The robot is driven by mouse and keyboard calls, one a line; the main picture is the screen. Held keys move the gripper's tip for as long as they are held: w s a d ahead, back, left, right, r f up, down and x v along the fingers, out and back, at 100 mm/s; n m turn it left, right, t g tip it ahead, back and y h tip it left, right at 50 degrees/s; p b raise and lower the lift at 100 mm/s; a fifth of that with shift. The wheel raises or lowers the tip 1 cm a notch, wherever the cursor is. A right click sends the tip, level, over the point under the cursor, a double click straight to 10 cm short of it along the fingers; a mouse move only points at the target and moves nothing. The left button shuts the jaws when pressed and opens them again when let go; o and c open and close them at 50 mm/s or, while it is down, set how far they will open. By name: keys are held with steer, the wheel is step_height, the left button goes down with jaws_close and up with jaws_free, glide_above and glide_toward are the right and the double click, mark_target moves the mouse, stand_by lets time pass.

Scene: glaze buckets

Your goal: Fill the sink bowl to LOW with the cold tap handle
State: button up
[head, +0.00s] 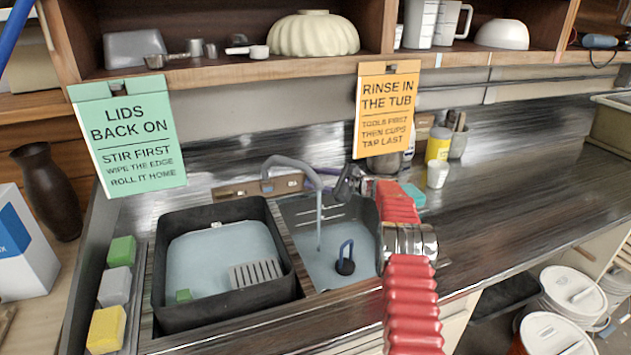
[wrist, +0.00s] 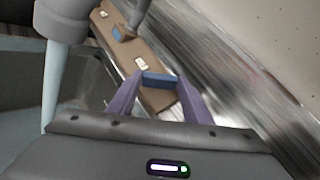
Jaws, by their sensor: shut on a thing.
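My gripper (wrist: 157,92), with purple fingers, is shut on the blue cold tap handle (wrist: 160,78) in the wrist view. In the head view my gripper (head: 327,172) is at the right of the tap, its grip partly hidden by its own body. The grey tap spout (head: 300,170) curves over the right-hand sink bowl (head: 285,212). A thin water stream (head: 319,225) falls from it, also seen in the wrist view (wrist: 50,90). Water (head: 325,268) covers the bowl's bottom around a plug with a blue loop (head: 346,262). Pale lines mark the back wall; their words are unreadable.
A black tub (head: 285,285) of water with a grey grate (head: 256,274) stands left of the bowl. Several sponges (head: 107,328) lie further left. A green sign (head: 127,140) and an orange sign (head: 386,112) hang behind. The counter (head: 520,185) at right is mostly clear.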

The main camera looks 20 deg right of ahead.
steer(key=shift+a, duration=0.1)
stand_by(0.5)
steer(key=o, duration=1.1)
steer(key=shift+c, duration=0.2)
steer(key=v, duration=1.3)
steer(key=shift+s+d, duration=0.2)
steer(key=shift+d, duration=0.2)
